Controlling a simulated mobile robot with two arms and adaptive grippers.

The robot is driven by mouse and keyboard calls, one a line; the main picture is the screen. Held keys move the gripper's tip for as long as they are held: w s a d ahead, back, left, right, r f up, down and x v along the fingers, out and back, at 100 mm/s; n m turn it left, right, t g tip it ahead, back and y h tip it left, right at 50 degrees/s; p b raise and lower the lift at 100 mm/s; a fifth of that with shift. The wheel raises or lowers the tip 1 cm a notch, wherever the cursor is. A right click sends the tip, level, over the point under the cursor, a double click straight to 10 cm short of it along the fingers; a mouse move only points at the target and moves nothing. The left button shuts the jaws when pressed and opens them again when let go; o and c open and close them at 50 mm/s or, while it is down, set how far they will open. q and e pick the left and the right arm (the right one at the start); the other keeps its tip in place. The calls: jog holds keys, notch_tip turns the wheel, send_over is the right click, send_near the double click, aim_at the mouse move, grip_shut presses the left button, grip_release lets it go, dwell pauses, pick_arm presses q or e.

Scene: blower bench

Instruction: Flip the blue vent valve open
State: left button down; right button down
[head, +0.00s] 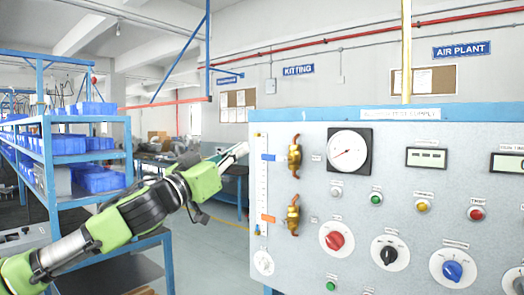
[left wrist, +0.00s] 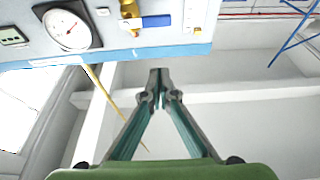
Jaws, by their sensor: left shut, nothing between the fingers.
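The blue vent valve is a brass body (head: 294,157) with a flat blue lever (head: 268,157), high on the left side of the panel. The lever lies level and points left from the body. In the left wrist view, which is upside down, the blue lever (left wrist: 157,21) and brass body (left wrist: 130,9) show at the top edge. My left gripper (head: 244,149) is shut and empty, just left of the lever in the head view with a visible gap. Its closed fingertips (left wrist: 158,76) show apart from the lever in the wrist view. My right gripper is out of view.
A second brass valve with an orange lever (head: 267,218) sits below. A round gauge (head: 348,152), knobs and buttons fill the grey panel (head: 320,265). A clear scale tube (head: 261,190) runs down its left edge. Blue shelving with bins (head: 66,145) stands at left.

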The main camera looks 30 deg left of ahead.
pick_arm(q)
notch_tip(320, 180, up, 4)
jog(key=p, duration=0.8)
send_over(269, 157)
jog(key=s, duration=0.2)
jog(key=shift+s+a+f+b, duration=0.15)
jog(key=shift+f+b, duration=0.1)
jog(key=shift+f, duration=0.6)
jog(key=shift+w+a+f+b, duration=0.1)
jog(key=shift+f+b, duration=0.2)
jog(key=shift+f, duration=0.5)
jog(key=shift+s+a+f+b, duration=0.15)
jog(key=shift+f+b, duration=0.1)
jog(key=shift+f, duration=0.6)
jog(key=shift+w+f, duration=0.1)
jog(key=shift+w, duration=0.05)
jog(key=shift+f+n+b, duration=0.1)
jog(key=shift+n+b, duration=0.25)
jog(key=shift+n, duration=0.15)
